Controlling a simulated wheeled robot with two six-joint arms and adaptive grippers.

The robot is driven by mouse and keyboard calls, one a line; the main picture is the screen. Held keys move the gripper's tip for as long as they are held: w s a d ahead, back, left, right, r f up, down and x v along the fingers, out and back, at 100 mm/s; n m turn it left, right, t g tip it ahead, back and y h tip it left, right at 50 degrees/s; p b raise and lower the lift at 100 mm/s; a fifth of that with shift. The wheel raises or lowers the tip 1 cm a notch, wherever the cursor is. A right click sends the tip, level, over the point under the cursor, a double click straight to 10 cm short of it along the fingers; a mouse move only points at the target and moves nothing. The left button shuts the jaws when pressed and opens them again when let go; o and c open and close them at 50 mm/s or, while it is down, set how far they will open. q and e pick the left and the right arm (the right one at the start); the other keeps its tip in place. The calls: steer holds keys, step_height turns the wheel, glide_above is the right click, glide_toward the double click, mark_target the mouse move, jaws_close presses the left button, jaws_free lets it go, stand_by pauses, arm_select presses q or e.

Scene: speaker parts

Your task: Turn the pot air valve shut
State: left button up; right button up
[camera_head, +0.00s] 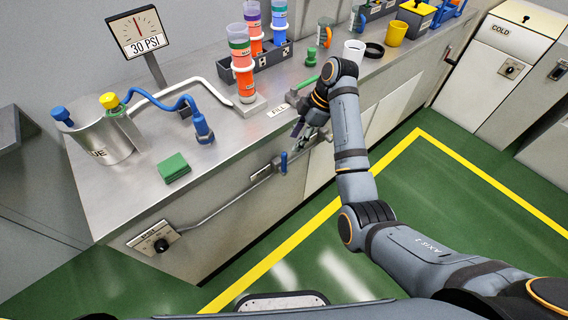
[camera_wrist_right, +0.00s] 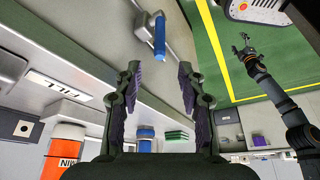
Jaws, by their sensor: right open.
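A blue valve lever (camera_head: 283,162) sits on the grey pipe along the bench front; I take it for the pot air valve. The lever (camera_wrist_right: 159,37) also shows in the right wrist view, beyond the fingertips. My right gripper (camera_head: 302,130) is just right of and above the lever, apart from it. In the wrist view my right gripper (camera_wrist_right: 158,75) has its fingers spread with nothing between them. The grey glue pot (camera_head: 105,140) with a blue hose stands at the bench's left. My left gripper (camera_wrist_right: 245,48) shows small in the wrist view.
The pipe runs left to a regulator panel (camera_head: 155,240). A gauge sign (camera_head: 139,32) reads 30 PSI. A green block (camera_head: 173,168), banded cylinders (camera_head: 242,62) and a yellow cup (camera_head: 397,33) stand on the bench. Green floor (camera_head: 440,210) in front is clear.

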mark_target(284, 158)
steer(key=b+x, duration=0.2)
steer(key=x, duration=0.8)
steer(key=shift+f, duration=0.3)
arm_select(q)
steer(key=shift+w+f, duration=0.35)
steer(key=shift+f, duration=0.25)
steer(key=shift+w+f, duration=0.3)
steer(key=shift+f, duration=0.25)
steer(key=shift+s, duration=0.15)
arm_select(e)
jaws_close()
